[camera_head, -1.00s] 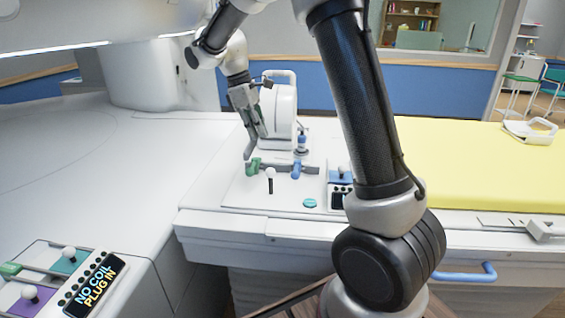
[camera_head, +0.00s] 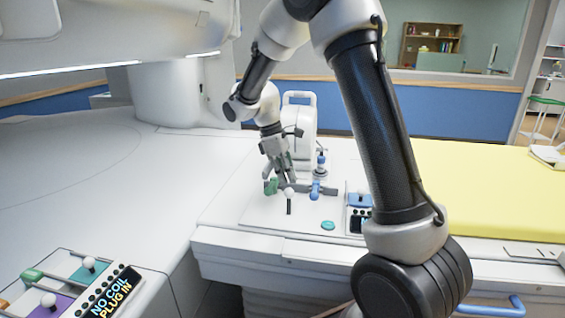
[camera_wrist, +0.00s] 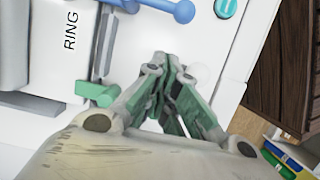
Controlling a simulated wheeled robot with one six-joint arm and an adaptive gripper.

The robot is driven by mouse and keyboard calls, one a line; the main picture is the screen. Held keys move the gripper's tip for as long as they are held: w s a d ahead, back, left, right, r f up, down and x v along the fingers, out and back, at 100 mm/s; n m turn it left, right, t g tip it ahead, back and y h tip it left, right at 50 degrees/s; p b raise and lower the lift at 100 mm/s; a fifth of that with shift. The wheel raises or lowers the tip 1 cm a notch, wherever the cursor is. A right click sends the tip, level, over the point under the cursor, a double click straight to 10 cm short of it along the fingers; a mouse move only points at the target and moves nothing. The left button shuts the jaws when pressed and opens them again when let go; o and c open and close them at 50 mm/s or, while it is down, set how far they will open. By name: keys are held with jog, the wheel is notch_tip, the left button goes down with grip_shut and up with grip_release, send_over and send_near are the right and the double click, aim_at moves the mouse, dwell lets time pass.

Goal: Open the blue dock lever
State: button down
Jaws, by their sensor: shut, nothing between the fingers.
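The blue dock lever (camera_head: 316,188) stands on the white dock panel, right of the green lever (camera_head: 271,187). In the wrist view the blue lever (camera_wrist: 172,9) shows at the top edge, partly cut off. The green lever also shows there (camera_wrist: 97,94), left of my fingers. My gripper (camera_head: 289,181) is shut and empty, low over the panel between the green lever and the white ball-topped stick (camera_head: 289,199). In the wrist view my gripper (camera_wrist: 169,62) is clear of the blue lever and partly hides the white ball.
A white ring-type coil unit (camera_head: 301,122) stands behind the levers. A teal button (camera_head: 328,225) and a small control box (camera_head: 359,212) lie right of them. A yellow mattress (camera_head: 480,180) fills the right. A "NO COIL PLUG IN" panel (camera_head: 110,291) is at lower left.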

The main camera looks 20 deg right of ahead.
aim_at(315, 191)
jog(key=shift+x, duration=1.05)
jog(key=shift+s+d+f, duration=0.1)
jog(key=shift+s+d, duration=0.25)
jog(key=shift+d, duration=0.2)
jog(key=shift+s+d+f, duration=0.1)
jog(key=shift+s+d, duration=0.25)
jog(key=shift+d, duration=0.2)
jog(key=shift+s+d+f, duration=0.1)
jog(key=shift+s+d, duration=0.25)
jog(key=shift+d, duration=0.15)
